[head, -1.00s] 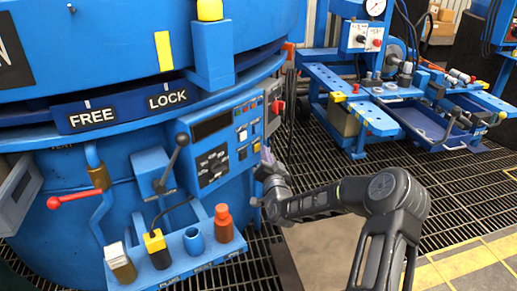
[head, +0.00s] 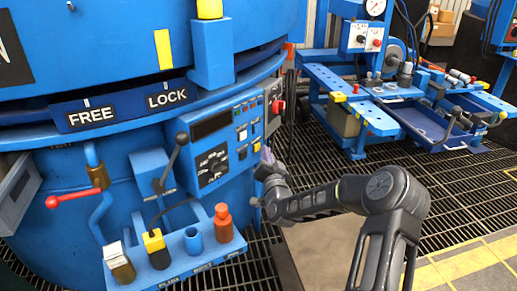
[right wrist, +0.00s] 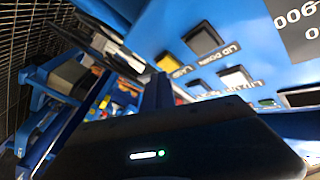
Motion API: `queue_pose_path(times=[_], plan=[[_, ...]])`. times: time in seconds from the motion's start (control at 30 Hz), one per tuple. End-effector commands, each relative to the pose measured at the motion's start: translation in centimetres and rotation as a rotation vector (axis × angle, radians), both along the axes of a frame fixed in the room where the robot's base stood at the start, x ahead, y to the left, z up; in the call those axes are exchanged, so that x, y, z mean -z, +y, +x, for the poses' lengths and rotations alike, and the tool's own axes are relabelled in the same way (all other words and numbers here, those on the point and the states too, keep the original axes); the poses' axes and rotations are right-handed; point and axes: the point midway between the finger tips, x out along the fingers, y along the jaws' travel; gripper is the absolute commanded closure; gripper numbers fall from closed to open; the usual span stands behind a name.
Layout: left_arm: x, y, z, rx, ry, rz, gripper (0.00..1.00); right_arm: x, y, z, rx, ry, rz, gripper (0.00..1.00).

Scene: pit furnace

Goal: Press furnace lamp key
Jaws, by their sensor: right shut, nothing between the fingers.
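The lamp key is a yellow square key (right wrist: 168,62) with the label LAMP beside it in the right wrist view. In the head view it is the small yellow key (head: 257,147) at the lower right of the blue furnace panel (head: 213,178). My right gripper (head: 266,156) is at the panel's right edge, close to this key. The right wrist view shows its dark blue fingers (right wrist: 158,92) shut and empty, with their tips just short of the yellow key in the picture. I cannot tell whether they touch it. My left gripper is not in view.
A black LID DOWN key (right wrist: 202,38) and a white LID UP key (right wrist: 236,77) sit close beside the lamp key. A red knob (head: 278,107) is on the box right of the panel. A shelf with a red bottle (head: 223,225) juts out below. A blue workbench (head: 325,78) stands behind right.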

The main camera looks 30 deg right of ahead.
Motion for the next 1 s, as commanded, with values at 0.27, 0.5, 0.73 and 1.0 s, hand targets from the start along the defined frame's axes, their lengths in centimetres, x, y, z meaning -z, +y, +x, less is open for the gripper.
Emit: queue_pose_path(times=[0.27,0.5,0.73,1.0], plan=[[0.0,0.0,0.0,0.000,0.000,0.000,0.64,0.0,0.0,-0.1,0.000,0.000,0.000,1.00],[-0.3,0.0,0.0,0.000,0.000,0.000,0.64,-0.1,-0.4,-1.6,0.001,0.001,-0.001,1.00],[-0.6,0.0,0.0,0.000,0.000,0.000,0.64,-0.1,-1.1,-4.1,0.002,0.001,-0.003,1.00],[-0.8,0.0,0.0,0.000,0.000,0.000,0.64,0.0,-1.5,-5.9,0.001,0.001,-0.001,1.00]])
